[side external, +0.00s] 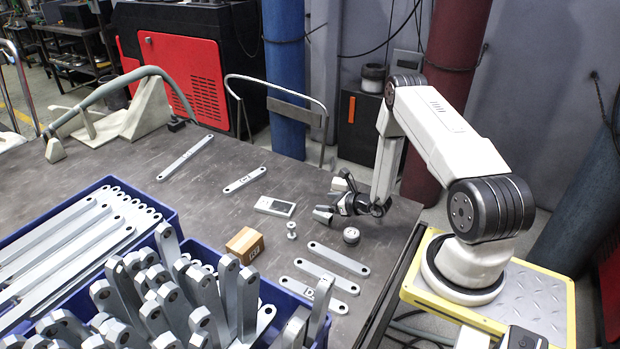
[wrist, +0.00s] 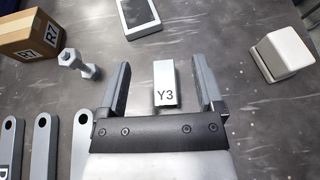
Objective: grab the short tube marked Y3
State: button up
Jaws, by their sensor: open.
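The short tube marked Y3 (wrist: 166,84) is a small light-grey piece with black lettering on a white end, seen in the wrist view. It sits between the two fingers of my gripper (wrist: 160,68), with a visible gap on each side. The fingers are apart and hold nothing. In the side view my gripper (side external: 331,203) is low over the right part of the table.
A cardboard box (wrist: 30,34), a grey spool (wrist: 77,63) and a flat framed device (wrist: 138,16) lie left and ahead. A white block (wrist: 282,53) stands right. Blue crates (side external: 165,225) hold many brackets.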

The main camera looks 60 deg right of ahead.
aim_at(320, 212)
jog(key=shift+f, duration=0.35)
jog(key=shift+f, duration=0.1)
jog(key=shift+f, duration=1.3)
jog(key=shift+w+f, duration=0.2)
jog(key=shift+f, duration=0.1)
jog(key=shift+x, duration=1.3)
jog(key=shift+r, duration=0.1)
grip_shut()
